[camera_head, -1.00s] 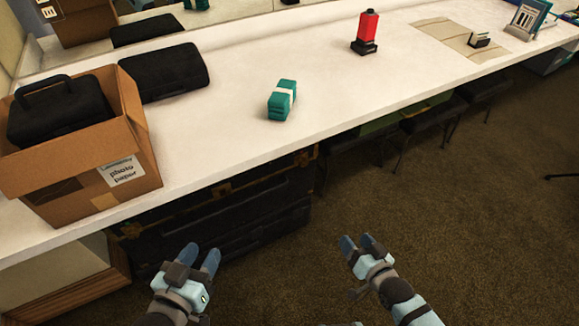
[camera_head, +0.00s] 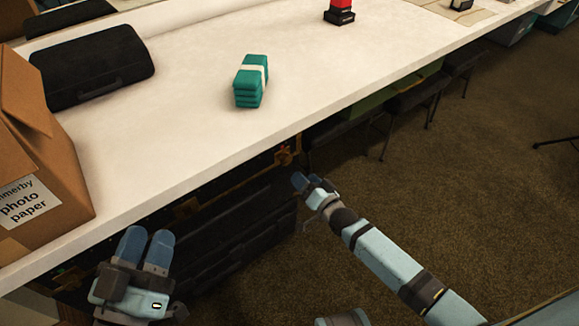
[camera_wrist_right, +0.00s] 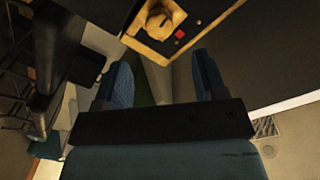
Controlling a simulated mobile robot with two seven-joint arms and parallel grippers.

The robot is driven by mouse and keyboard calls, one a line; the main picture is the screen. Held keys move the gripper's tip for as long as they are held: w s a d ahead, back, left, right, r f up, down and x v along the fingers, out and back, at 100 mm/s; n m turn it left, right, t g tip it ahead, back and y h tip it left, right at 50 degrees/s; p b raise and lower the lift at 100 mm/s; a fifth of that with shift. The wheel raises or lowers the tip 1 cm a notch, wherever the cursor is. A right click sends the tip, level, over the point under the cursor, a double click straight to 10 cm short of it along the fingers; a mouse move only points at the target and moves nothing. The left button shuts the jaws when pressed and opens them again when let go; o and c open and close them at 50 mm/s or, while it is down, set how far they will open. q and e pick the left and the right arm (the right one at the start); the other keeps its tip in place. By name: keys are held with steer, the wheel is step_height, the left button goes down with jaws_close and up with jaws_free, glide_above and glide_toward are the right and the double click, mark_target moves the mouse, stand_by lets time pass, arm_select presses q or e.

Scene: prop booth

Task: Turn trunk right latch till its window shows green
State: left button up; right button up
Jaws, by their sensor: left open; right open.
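The black trunk (camera_head: 240,222) stands under the counter. Its right latch (camera_head: 285,156), a brass fitting, sits near the trunk's upper right end. In the right wrist view the latch (camera_wrist_right: 160,20) shows a round brass knob on a plate, with a small red window (camera_wrist_right: 180,34) beside it. My right gripper (camera_head: 306,181) is open and empty, just short of the right latch and pointing at it; the latch lies beyond the fingertips (camera_wrist_right: 162,72). My left gripper (camera_head: 148,238) is open and empty in front of the trunk's left part.
The white counter (camera_head: 200,130) overhangs the trunk. On it are a cardboard box (camera_head: 60,165), a black case (camera_head: 92,68), a teal bundle (camera_head: 250,82) and a red-and-black object (camera_head: 340,12). Stools (camera_head: 410,103) stand to the right. The carpet (camera_head: 470,190) in front is clear.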

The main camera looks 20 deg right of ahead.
mark_target(288, 161)
arm_select(q)
steer(key=f+g+b, duration=0.1)
steer(key=f, duration=0.1)
steer(key=f+b, duration=0.1)
steer(key=f, duration=0.1)
steer(key=shift+w+d+g, duration=0.15)
steer(key=shift+w+g, duration=0.05)
steer(key=shift+g, duration=0.2)
arm_select(e)
steer(key=x, duration=0.7)
steer(key=shift+w+a, duration=0.15)
steer(key=shift+w, duration=0.2)
arm_select(q)
steer(key=shift+r, duration=0.1)
arm_select(e)
steer(key=c, duration=0.9)
arm_select(q)
steer(key=shift+r, duration=0.1)
